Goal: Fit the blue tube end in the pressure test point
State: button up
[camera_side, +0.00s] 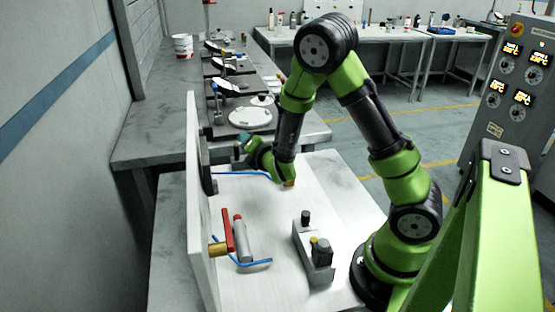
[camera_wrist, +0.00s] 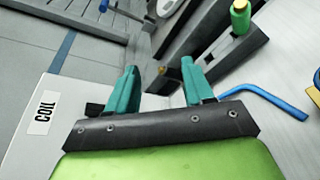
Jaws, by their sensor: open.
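A bent blue tube (camera_side: 245,173) lies across the upper part of the white bench, beside the upright panel. It also shows in the wrist view (camera_wrist: 268,99), right of my gripper and apart from the visible jaws. My gripper (camera_wrist: 158,75) has two teal fingers spread apart, with nothing visibly held between them. In the side view, my gripper (camera_side: 246,143) is near the panel, above the tube. A small brass-coloured fitting (camera_wrist: 163,70) on a dark block shows between the fingers; I cannot tell if it is the pressure test point.
An upright white panel (camera_side: 194,220) edges the bench; a COIL label (camera_wrist: 42,112) is on a white surface. A grey cylinder (camera_side: 240,241), a red bar (camera_side: 227,231) and another blue tube (camera_side: 252,265) are near it.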

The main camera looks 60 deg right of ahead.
jog(key=s+a+r+m+g+y, duration=0.2)
jog(key=s+a+r+m+y, duration=0.3)
jog(key=a+r+m+y, duration=0.5)
jog(key=s+a+r+m+g, duration=0.1)
jog(key=s+a+r+m, duration=0.1)
jog(key=s+m, duration=0.4)
jog(key=s+a+r+m+g, duration=0.2)
jog(key=s+a+m, duration=0.3)
jog(key=s, duration=0.4)
jog(key=shift+s+a+r+m+g+y, duration=0.3)
jog(key=shift+s+m, duration=0.1)
jog(key=shift+m, duration=0.5)
jog(key=shift+c, duration=0.3)
